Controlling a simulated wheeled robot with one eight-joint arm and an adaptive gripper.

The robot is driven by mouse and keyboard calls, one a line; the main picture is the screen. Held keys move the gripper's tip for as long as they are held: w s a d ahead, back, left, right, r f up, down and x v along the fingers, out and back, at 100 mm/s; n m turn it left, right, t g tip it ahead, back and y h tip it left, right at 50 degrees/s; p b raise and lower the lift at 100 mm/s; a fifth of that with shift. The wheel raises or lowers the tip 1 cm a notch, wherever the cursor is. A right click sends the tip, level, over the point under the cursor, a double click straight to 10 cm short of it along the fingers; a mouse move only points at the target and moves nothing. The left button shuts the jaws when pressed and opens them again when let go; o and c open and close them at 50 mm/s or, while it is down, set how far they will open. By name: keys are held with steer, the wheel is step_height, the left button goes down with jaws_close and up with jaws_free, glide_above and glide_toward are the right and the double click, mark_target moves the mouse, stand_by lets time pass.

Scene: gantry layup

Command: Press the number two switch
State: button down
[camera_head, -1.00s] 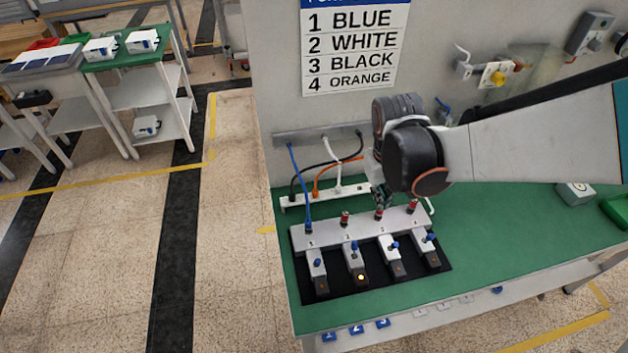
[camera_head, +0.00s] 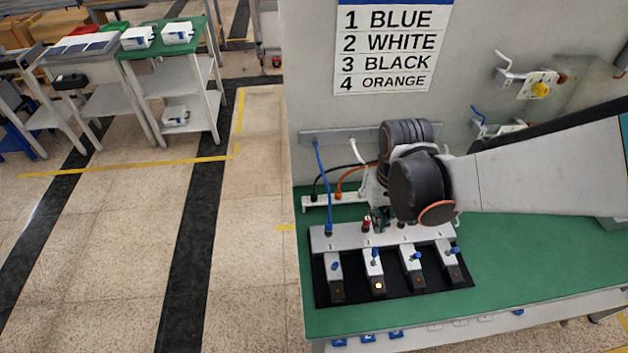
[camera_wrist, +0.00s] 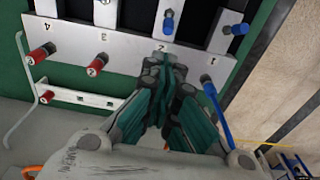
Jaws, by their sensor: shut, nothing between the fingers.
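The number two switch (camera_head: 375,262) is a white block with a blue lever, second from left on the black mat, with a lit yellowish lamp at its front end. Its blue lever (camera_wrist: 169,22) also shows in the wrist view. My gripper (camera_head: 381,222) is at the grey numbered socket bar, behind switch two and slightly right of it in the head view. In the wrist view my gripper (camera_wrist: 163,62) has its fingers together and empty, near the printed 2, short of the lever. Contact with the bar cannot be told.
Switches one (camera_head: 334,275), three (camera_head: 412,264) and four (camera_head: 451,262) flank it. A blue cable (camera_head: 321,185) rises from socket one. Red plugs (camera_wrist: 97,63) stand on the bar. A wall sign (camera_head: 391,48) lists colours. The green bench is clear at right.

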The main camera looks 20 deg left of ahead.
mark_target(375, 256)
steer(key=f+b, duration=0.1)
steer(key=f, duration=0.1)
steer(key=f+b, duration=0.2)
steer(key=f, duration=0.1)
steer(key=f+b, duration=0.1)
steer(key=f, duration=0.1)
steer(key=shift+a+f, duration=0.2)
steer(key=shift+a, duration=0.05)
